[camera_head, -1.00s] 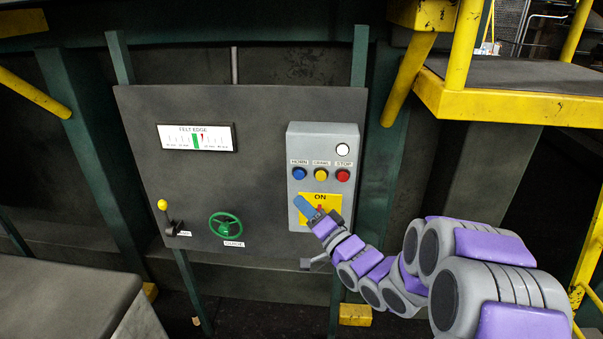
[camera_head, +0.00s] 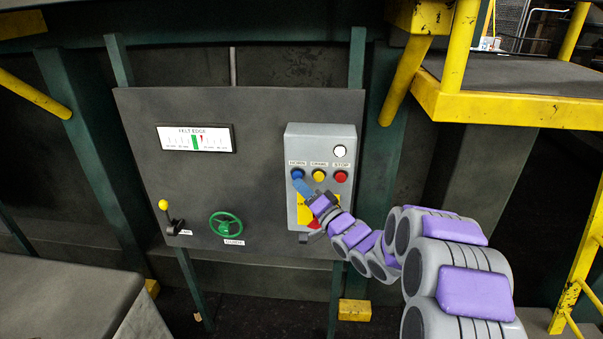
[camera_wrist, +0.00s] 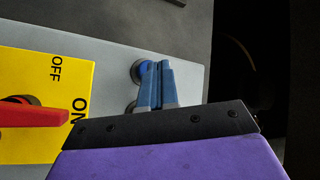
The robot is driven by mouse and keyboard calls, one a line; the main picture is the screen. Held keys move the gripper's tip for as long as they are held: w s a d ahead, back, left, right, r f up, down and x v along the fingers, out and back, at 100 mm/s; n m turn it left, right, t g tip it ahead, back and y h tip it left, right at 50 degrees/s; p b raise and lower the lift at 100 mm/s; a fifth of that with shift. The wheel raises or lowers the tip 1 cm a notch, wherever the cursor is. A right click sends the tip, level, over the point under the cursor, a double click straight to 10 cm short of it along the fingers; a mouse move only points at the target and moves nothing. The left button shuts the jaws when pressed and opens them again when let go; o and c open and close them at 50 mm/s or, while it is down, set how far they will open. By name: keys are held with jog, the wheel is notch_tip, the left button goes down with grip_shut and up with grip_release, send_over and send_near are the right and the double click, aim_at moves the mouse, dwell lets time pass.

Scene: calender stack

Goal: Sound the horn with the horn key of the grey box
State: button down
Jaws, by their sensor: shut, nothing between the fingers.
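The grey box (camera_head: 348,150) is mounted on the right of the dark panel. Its blue horn key (camera_head: 297,173), under the HORN label, is at the left end of a row of round keys. In the wrist view the horn key (camera_wrist: 141,70) is partly hidden behind my fingertips. My gripper (camera_head: 301,183) is shut and empty, its blue fingers pointing at the horn key. In the wrist view my gripper (camera_wrist: 158,66) overlaps the key's right part. I cannot tell whether the tips touch it or how far it is pressed.
A yellow key (camera_head: 319,175) and a red STOP key (camera_head: 341,176) sit beside the horn key, with a white lamp (camera_head: 340,151) above. A yellow plate (camera_wrist: 40,75) with a red switch handle (camera_wrist: 40,115) lies below. A green handwheel (camera_head: 226,225) and lever (camera_head: 170,215) are to the left.

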jog(key=shift+w+a+f, duration=0.1)
jog(key=shift+w+a, duration=0.15)
jog(key=shift+a, duration=0.05)
dwell(1.3)
jog(key=shift+w+p, duration=0.4)
jog(key=shift+p, duration=0.45)
jog(key=shift+a, duration=0.1)
dwell(0.4)
